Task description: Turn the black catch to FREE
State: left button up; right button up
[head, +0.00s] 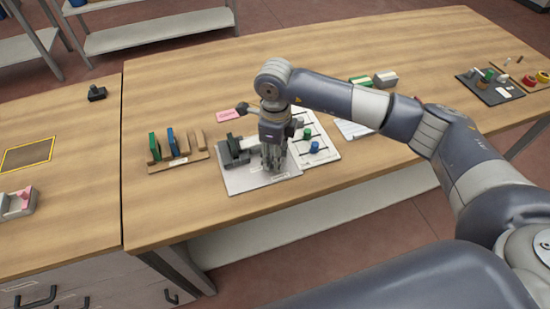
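A light grey plate (240,183) lies on the wooden bench, with a dark block-like fixture (233,152) at its left. My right gripper (272,166) points down over the middle of the plate, just right of the fixture. Its fingers look close together, but the view is too small to tell whether they are open or shut, or hold anything. I cannot make out the black catch; the gripper hides part of the plate. A small white label (281,178) lies near the plate's front edge. My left gripper is not in view.
A rack with green and blue pieces (178,163) stands left of the plate. A pink card (228,115) lies behind.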

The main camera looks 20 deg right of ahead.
jog(key=m+b, duration=0.2)
jog(key=m, duration=0.3)
jog(key=shift+f+m+b, duration=0.1)
jog(key=shift+m+b, duration=0.2)
jog(key=shift+b, duration=0.05)
jog(key=m+b, duration=0.1)
jog(key=m, duration=0.4)
jog(key=shift+b, duration=0.3)
jog(key=o, duration=1.1)
jog(key=shift+c, duration=0.2)
jog(key=shift+r, duration=0.25)
notch_tip(320, 180, up, 12)
jog(key=shift+f, duration=0.15)
